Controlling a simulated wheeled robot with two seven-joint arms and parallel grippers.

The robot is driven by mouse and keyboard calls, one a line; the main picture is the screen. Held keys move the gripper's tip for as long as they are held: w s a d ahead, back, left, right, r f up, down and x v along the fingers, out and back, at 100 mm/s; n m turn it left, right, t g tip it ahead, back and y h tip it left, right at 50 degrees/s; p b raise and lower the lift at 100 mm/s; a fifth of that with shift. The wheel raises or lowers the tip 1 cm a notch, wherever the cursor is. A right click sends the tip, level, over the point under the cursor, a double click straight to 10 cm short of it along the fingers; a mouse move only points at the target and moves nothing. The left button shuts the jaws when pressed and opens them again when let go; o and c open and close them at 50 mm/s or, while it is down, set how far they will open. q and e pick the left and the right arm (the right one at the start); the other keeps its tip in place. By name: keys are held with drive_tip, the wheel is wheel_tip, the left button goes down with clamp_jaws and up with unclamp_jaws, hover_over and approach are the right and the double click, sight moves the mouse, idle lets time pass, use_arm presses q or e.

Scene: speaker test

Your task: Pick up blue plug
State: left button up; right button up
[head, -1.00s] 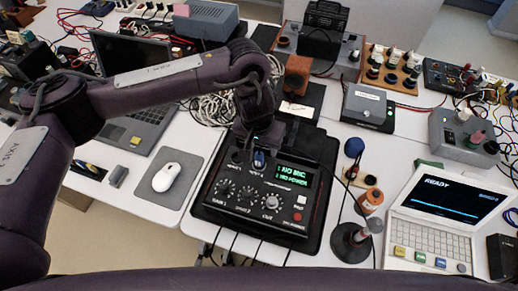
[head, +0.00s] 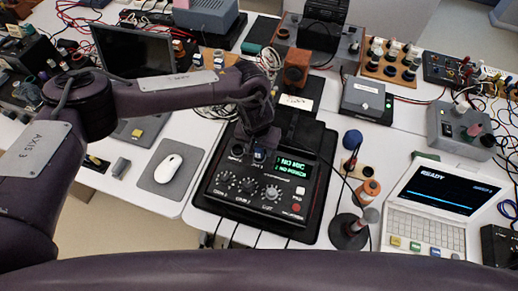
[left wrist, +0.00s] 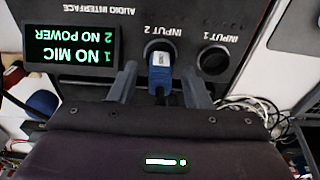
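The blue plug (left wrist: 160,72) sits in the INPUT 2 socket of the black audio interface (left wrist: 225,22). In the head view the plug (head: 259,155) shows small below my left wrist, partly covered. My left gripper (left wrist: 160,86) is open, with one finger on each side of the plug. Gaps show between the fingers and the plug. The INPUT 1 socket (left wrist: 214,60) beside it is empty. The interface's front panel (head: 250,190) reads NO MIC and NO POWER in green. My right gripper is not in view.
A mouse (head: 169,168) on a grey pad is left of the interface. A microphone on a round stand (head: 349,232) and a laptop reading READY (head: 425,233) are to its right. Cables run off the interface's front edge. A blue ball-like thing (head: 352,139) stands close by.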

use_arm(q)
clamp_jaws()
drive_tip(key=shift+r, duration=0.1)
